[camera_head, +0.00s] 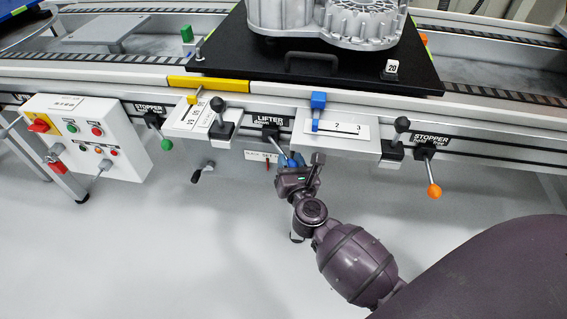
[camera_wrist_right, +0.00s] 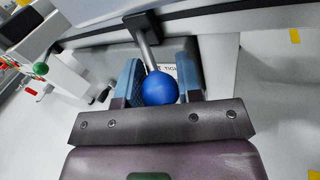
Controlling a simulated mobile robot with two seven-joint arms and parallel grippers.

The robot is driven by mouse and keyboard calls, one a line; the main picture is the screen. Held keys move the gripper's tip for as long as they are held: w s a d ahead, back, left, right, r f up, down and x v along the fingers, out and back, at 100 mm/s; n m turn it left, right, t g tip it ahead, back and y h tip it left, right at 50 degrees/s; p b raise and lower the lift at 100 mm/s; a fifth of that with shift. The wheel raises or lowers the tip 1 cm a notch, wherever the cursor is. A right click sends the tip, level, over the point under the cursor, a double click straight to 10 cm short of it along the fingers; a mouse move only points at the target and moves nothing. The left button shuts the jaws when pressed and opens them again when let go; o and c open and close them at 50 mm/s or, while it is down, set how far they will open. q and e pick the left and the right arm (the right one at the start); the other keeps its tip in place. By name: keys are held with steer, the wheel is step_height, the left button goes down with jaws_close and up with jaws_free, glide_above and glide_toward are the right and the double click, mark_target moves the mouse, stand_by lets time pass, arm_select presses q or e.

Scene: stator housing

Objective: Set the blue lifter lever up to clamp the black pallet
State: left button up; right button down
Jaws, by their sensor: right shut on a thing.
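The blue lifter lever (camera_head: 291,163) hangs down from its pivot below the LIFTER label (camera_head: 270,120), tilted toward the lower right. My right gripper (camera_head: 300,170) is at its lower end and partly hides the knob. In the right wrist view the blue ball knob (camera_wrist_right: 160,88) sits between the two fingers of my right gripper (camera_wrist_right: 162,82), which is shut on it. The grey lever rod (camera_wrist_right: 146,48) runs up from the knob to a black pivot. The black pallet (camera_head: 225,62) lies on the conveyor with a grey metal housing (camera_head: 330,22) on it. My left gripper is not in view.
A stopper lever with a green knob (camera_head: 166,144) is to the left, and one with an orange knob (camera_head: 434,190) is to the right. A control box (camera_head: 85,135) stands at left. The floor in front is clear.

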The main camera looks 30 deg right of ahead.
steer(key=shift+d+r, duration=0.1)
steer(key=shift+d, duration=0.45)
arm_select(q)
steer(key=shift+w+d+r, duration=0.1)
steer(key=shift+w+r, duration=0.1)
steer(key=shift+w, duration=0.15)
arm_select(e)
steer(key=shift+d, duration=0.15)
steer(key=c, duration=1.2)
jaws_free()
steer(key=shift+w, duration=0.1)
steer(key=o, duration=0.4)
